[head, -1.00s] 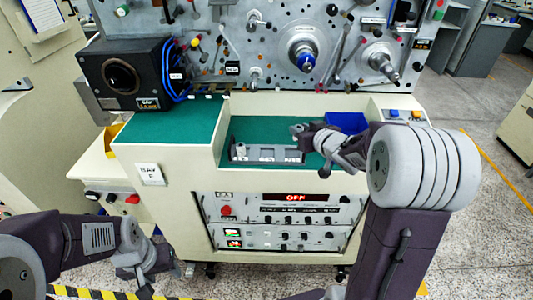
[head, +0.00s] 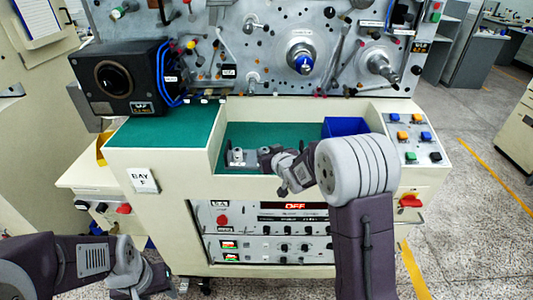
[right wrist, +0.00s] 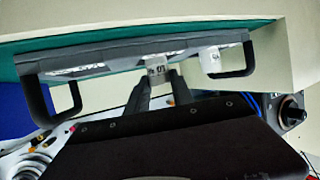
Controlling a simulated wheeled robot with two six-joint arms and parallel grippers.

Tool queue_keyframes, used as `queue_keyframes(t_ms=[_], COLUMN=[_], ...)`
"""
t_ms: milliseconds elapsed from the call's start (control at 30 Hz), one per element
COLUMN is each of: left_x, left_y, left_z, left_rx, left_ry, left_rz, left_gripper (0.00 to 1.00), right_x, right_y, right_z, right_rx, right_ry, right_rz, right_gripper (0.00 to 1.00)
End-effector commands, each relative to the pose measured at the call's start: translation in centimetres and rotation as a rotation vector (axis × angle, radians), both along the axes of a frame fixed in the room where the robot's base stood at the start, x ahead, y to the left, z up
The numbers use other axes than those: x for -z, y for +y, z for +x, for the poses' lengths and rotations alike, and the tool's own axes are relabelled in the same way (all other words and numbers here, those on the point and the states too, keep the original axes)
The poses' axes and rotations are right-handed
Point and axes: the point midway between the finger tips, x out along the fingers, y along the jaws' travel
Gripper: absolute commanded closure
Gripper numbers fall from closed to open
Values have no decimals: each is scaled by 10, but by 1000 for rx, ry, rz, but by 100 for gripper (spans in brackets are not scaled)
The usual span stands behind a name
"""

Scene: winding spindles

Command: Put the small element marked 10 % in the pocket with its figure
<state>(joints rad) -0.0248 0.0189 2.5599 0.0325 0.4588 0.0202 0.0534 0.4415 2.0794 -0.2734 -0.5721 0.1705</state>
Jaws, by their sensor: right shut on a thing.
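My right gripper (head: 268,158) is over the grey tray (head: 232,166) in the green recess of the console. In the right wrist view my right gripper (right wrist: 160,88) is shut on a small pale element (right wrist: 157,69) with a dark marking too small to read surely. The element is at the near edge of the tray (right wrist: 100,55); whether it touches the tray floor I cannot tell. A second white element (right wrist: 209,60) stands beside it in the tray. The pockets' figures are not legible. My left gripper (head: 132,284) is low at the left, its jaws unclear.
A blue bin (head: 345,126) stands at the recess's back right. The recess has pale raised walls, with a green worktop (head: 165,138) to its left. A black box (head: 122,78) stands there. A button panel (head: 412,135) is at the right. Spindles (head: 300,58) project from the back plate.

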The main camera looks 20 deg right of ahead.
Motion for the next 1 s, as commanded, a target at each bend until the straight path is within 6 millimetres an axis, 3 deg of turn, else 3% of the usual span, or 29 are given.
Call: queue_keyframes(t_ms=[233, 267, 300, 333, 700, 867, 1000], left_x=[5, 4, 3, 3, -3, 0, -2], left_y=[0, 0, 0, 0, 0, 0, 0], left_z=[0, 0, 0, 0, 0, 0, 0], left_rx=[0, 0, 0, 0, 0, 0, 0], left_ry=[0, 0, 0, 0, 0, 0, 0], left_rz=[0, 0, 0, 0, 0, 0, 0], left_gripper=[50, 50, 50, 50, 50, 50, 50], right_x=[5, 4, 3, 3, -4, -15, -29], right_y=[0, 0, 0, 0, 0, -4, -8], right_z=[0, 0, 0, 0, -1, -31, -65], right_rx=[0, 0, 0, 0, 0, 2, 2], right_ry=[0, 0, 0, 0, 0, -1, -2], right_rz=[0, 0, 0, 0, 0, -1, 0], right_gripper=[100, 64, 53, 50, 50, 50, 50])
